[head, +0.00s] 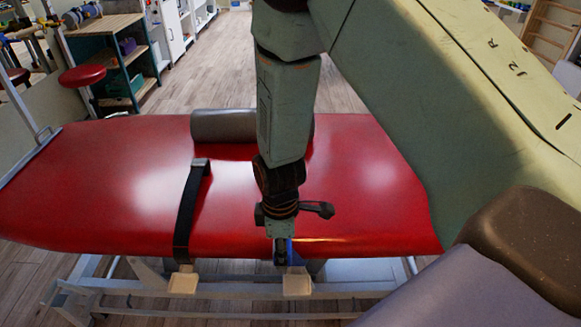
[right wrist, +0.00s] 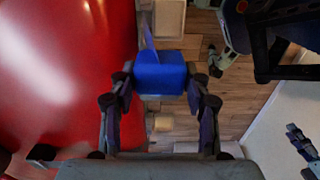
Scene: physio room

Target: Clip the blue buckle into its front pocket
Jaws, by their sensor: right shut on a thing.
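The blue buckle (right wrist: 160,74) is between the two fingers of my right gripper (right wrist: 160,95), which is shut on it. A thin bluish strip rises from its far side in the right wrist view. In the head view my right gripper (head: 280,262) points down at the front edge of the red couch, and only a sliver of the blue buckle (head: 290,252) shows beside it. A pale pocket (head: 298,286) sits just below and right of the gripper, apart from the buckle as far as I can tell. A second pale pocket (head: 182,284) is further left. My left gripper is not in view.
A red treatment couch (head: 110,195) fills the middle, with a grey roll (head: 222,127) at its far side. A black strap (head: 188,212) lies across it and hangs towards the left pocket. The couch's metal frame (head: 110,286) runs below. Wooden floor is free beyond.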

